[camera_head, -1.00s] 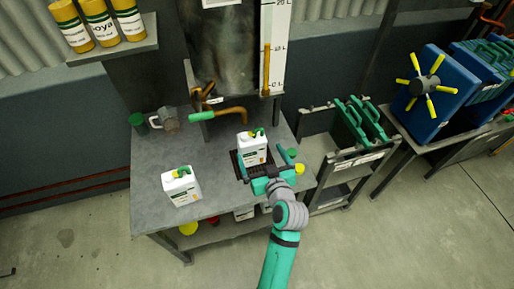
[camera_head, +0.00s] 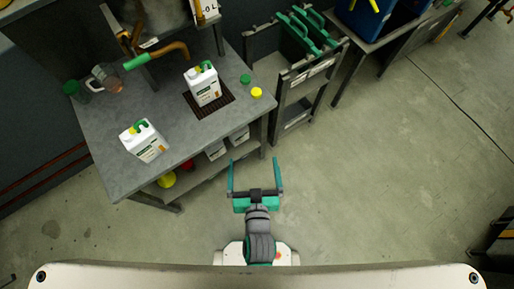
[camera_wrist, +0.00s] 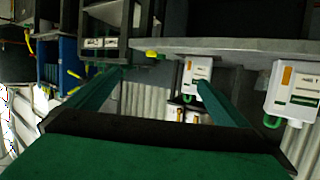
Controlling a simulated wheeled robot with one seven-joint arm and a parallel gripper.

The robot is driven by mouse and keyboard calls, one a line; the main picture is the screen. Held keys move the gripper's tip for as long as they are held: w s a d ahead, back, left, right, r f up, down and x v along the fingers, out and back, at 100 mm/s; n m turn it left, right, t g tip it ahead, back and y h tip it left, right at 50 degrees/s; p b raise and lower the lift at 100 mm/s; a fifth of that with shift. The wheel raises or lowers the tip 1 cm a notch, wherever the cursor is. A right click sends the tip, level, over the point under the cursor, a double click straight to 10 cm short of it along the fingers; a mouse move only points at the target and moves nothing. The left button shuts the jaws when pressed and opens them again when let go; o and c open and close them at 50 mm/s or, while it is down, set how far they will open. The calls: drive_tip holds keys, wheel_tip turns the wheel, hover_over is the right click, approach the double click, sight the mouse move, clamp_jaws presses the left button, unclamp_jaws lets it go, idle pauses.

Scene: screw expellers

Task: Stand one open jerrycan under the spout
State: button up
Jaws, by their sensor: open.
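A white jerrycan (camera_head: 207,90) with a green handle stands upright on the dark grate (camera_head: 226,100) on the bench. The orange-brown spout (camera_head: 176,48) with its green lever ends just behind its top; I cannot tell whether the mouth is exactly below it. A second white jerrycan (camera_head: 147,147) stands upright at the bench's front left. Yellow shows on both tops; I cannot tell which mouths are open. My gripper (camera_head: 253,160) is open and empty, off the bench's front edge and apart from both cans. The wrist view appears inverted and shows both cans (camera_wrist: 198,72) beyond my fingers.
A green cap (camera_head: 245,79) and a yellow cap (camera_head: 256,92) lie on the bench right of the grate. A grey pump-like part and a green cup (camera_head: 72,88) are at the back left. A rack (camera_head: 300,75) stands right of the bench. Floor right of my gripper is clear.

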drive_tip(key=s+r, duration=0.3)
drive_tip(key=s, duration=0.3)
drive_tip(key=s+d+r+t+h, duration=0.1)
drive_tip(key=s+r, duration=0.1)
drive_tip(key=s, duration=0.5)
drive_tip(key=shift+r+m, duration=0.3)
drive_tip(key=shift+r, duration=0.1)
drive_tip(key=shift+s, duration=0.15)
